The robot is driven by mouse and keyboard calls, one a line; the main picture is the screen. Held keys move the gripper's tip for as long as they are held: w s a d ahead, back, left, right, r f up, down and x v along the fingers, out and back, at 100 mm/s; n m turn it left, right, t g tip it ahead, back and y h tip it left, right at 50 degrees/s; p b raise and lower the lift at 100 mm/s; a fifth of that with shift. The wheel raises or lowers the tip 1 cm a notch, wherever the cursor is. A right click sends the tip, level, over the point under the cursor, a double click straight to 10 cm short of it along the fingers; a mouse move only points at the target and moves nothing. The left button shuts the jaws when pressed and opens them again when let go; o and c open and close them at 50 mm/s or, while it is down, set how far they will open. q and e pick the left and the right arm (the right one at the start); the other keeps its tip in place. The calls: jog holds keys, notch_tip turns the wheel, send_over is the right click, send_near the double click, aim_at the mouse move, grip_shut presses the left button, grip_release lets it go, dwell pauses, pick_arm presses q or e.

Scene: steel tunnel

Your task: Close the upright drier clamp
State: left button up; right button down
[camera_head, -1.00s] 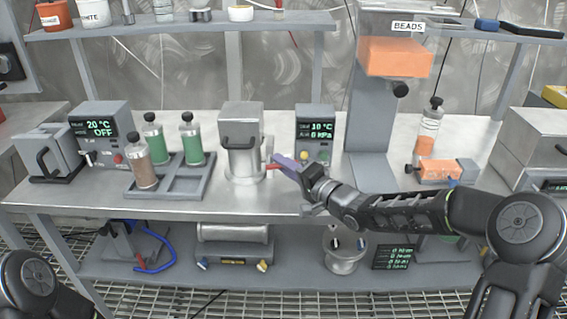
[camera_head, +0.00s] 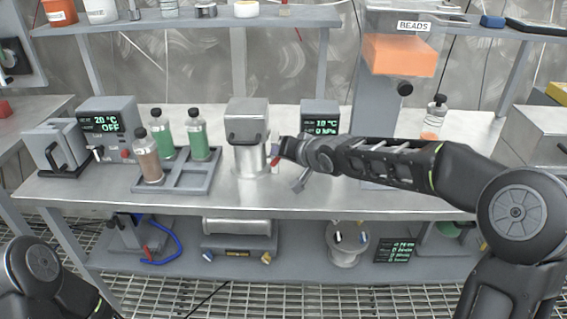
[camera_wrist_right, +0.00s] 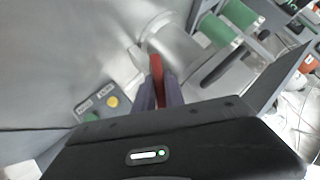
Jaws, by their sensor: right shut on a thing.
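The upright drier (camera_head: 249,158) is a steel cylinder under a grey block-shaped lid with a dark handle, standing mid-bench. Its red clamp lever (camera_head: 274,161) is at its right side, mostly hidden by my gripper. My right gripper (camera_head: 277,152) is at the drier's right side. In the right wrist view, my right gripper's purple fingers (camera_wrist_right: 160,94) are closed around the red clamp lever (camera_wrist_right: 156,66), whose end points toward the steel drier body (camera_wrist_right: 172,42). Whether the clamp is fully shut cannot be seen. My left gripper is out of view.
A rack (camera_head: 172,183) with green and brown bottles stands left of the drier. A small display box (camera_head: 319,114) is behind my right forearm. The bead hopper (camera_head: 398,55) stands at right. The bench front (camera_head: 150,205) is clear.

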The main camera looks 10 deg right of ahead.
jog(key=a+n+h+b, duration=0.1)
jog(key=h+b, duration=0.1)
jog(key=b, duration=0.2)
jog(key=shift+w+a+g, duration=0.1)
jog(key=shift+w+g, duration=0.05)
jog(key=shift+g, duration=0.25)
jog(key=shift+a+n+h+b, duration=0.1)
jog(key=shift+n+h+b, duration=0.2)
jog(key=shift+h, duration=0.1)
jog(key=shift+a+r+n+g+h, duration=0.15)
jog(key=shift+r+n+g+h, duration=0.15)
jog(key=shift+h, duration=0.1)
pick_arm(q)
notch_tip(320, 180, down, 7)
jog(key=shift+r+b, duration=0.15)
jog(key=shift+b, duration=0.15)
pick_arm(e)
jog(key=shift+w+a+n+h, duration=0.15)
jog(key=shift+n+h, duration=0.15)
jog(key=shift+h, duration=0.2)
jog(key=c, duration=1.5)
grip_release()
jog(key=shift+o, duration=0.3)
